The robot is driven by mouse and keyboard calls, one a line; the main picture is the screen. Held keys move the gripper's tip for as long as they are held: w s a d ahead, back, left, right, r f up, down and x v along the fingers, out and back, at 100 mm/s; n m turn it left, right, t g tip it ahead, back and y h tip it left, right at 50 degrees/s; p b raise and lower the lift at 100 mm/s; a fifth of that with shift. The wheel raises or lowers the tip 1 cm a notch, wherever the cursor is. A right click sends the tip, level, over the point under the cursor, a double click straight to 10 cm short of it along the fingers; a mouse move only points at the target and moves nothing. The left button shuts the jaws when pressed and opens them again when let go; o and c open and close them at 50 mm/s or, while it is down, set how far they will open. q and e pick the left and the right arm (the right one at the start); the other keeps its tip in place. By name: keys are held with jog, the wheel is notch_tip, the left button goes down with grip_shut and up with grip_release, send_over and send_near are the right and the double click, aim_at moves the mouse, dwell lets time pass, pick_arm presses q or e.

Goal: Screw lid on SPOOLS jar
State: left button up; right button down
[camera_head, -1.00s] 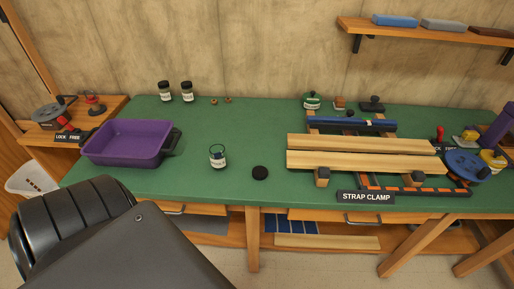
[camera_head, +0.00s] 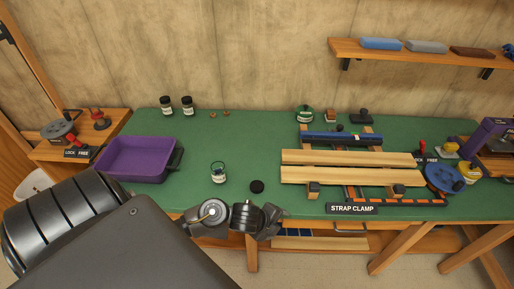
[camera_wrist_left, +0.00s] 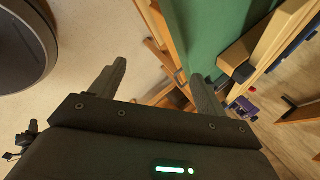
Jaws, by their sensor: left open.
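An open glass jar with a white label (camera_head: 218,173) stands upright on the green bench, right of the purple bin. Its label is too small to read. A black round lid (camera_head: 257,186) lies flat on the bench just right of the jar, near the front edge. My left gripper (camera_head: 272,221) is in front of the bench's front edge, below the lid and apart from it. In the left wrist view its two fingers (camera_wrist_left: 156,85) are spread with nothing between them. My right gripper does not show.
A purple bin (camera_head: 136,155) stands left of the jar. Two lidded jars (camera_head: 177,106) stand at the back. Wooden boards (camera_head: 350,158) with a strap clamp lie to the right.

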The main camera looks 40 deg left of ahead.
pick_arm(q)
jog(key=w+a+r+m, duration=0.1)
jog(key=a+r+m, duration=0.1)
jog(key=m, duration=0.2)
jog(key=w+a+r+m, duration=0.2)
jog(key=m, duration=0.2)
jog(key=w+a+r+m, duration=0.1)
jog(key=a+r+m, duration=0.1)
jog(key=m, duration=0.2)
jog(key=shift+w+a+r+g+p, duration=0.15)
jog(key=shift+w+r+g+p, duration=0.05)
jog(key=shift+w+g+p, duration=0.1)
jog(key=a+r+m+g+y, duration=0.1)
jog(key=a+r+m+g, duration=0.1)
jog(key=a+m, duration=0.4)
jog(key=a+r, duration=0.1)
jog(key=a, duration=0.3)
jog(key=shift+s+r+m+y, duration=0.3)
jog(key=shift+s+r, duration=0.05)
send_near(257, 187)
jog(key=x, duration=0.2)
jog(key=shift+w+a+f, duration=0.1)
jog(key=shift+w+f, duration=0.15)
jog(key=shift+f, duration=0.05)
jog(key=shift+w+f, duration=0.1)
jog(key=shift+f, duration=0.1)
